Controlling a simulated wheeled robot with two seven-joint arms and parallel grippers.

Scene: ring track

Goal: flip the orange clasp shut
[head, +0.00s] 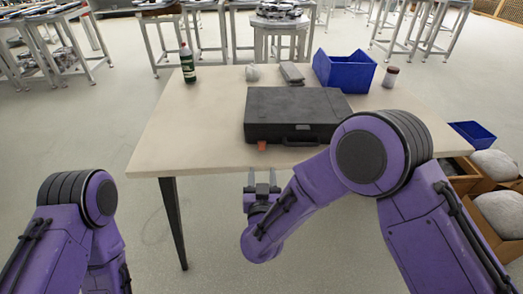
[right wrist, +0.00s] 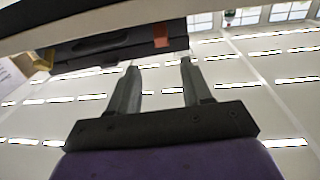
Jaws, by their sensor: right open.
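A dark grey case (head: 297,114) lies closed on the table (head: 180,140), with its handle side facing me. The orange clasp (head: 262,146) is on the case's front, left of the handle; it also shows in the right wrist view (right wrist: 161,37). I cannot tell from its small size whether it is up or down. My right gripper (head: 262,180) is open and empty in front of the table edge, below the clasp and apart from it. It also shows in the right wrist view (right wrist: 158,68). My left arm is at the lower left, and its gripper is out of view.
A green bottle (head: 187,63), a blue bin (head: 345,72), a small jar (head: 390,77) and a dark grey item (head: 292,73) stand behind the case. The table's left side is clear. Boxes with pale sacks (head: 495,165) are on the floor at right.

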